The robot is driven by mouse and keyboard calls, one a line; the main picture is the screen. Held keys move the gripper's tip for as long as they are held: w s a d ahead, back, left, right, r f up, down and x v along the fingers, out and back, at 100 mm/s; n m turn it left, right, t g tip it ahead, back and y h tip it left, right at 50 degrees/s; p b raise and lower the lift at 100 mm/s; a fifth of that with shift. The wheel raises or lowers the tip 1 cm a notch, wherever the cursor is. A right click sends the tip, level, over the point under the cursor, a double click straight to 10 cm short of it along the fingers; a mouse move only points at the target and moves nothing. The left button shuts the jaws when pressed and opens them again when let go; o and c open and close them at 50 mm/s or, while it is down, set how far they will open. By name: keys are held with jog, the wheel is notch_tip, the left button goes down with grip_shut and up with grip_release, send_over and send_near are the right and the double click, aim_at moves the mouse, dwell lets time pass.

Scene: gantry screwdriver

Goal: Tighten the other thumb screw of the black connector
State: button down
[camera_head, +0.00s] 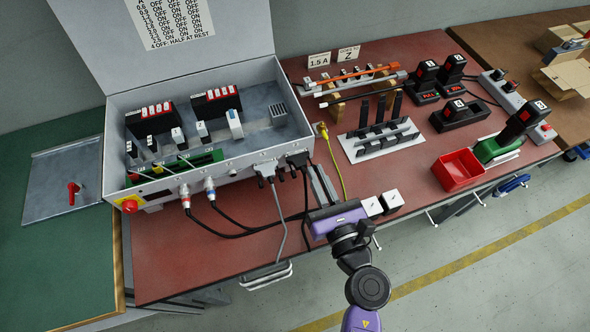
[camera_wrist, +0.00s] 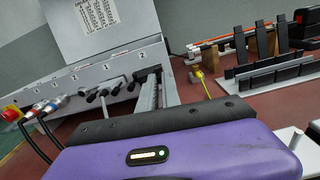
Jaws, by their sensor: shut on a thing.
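The black connector (camera_head: 297,160) is plugged into the front face of the grey control box, at its right end. In the wrist view the black connector (camera_wrist: 141,75) shows just left of my fingers. My gripper (camera_head: 314,168) reaches from the purple hand up to the connector's right side. In the wrist view my gripper (camera_wrist: 164,75) points away toward the box front, its two long grey fingers close together. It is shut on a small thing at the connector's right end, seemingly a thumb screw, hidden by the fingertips.
A grey connector (camera_head: 265,170) with a hanging cable sits left of the black one. A yellow cable (camera_head: 336,160) runs close to the right of my fingers. A rack of black pieces (camera_head: 380,139) and a red bin (camera_head: 458,171) stand farther right. The red bench front is mostly clear.

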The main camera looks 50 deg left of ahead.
jog(key=m+p, duration=0.4)
jog(key=m, duration=0.2)
jog(key=shift+m, duration=0.4)
jog(key=c, duration=1.8)
grip_release()
jog(key=shift+o, duration=0.2)
jog(key=shift+p+v, duration=0.8)
jog(key=shift+v, duration=2.25)
jog(key=shift+w, duration=0.1)
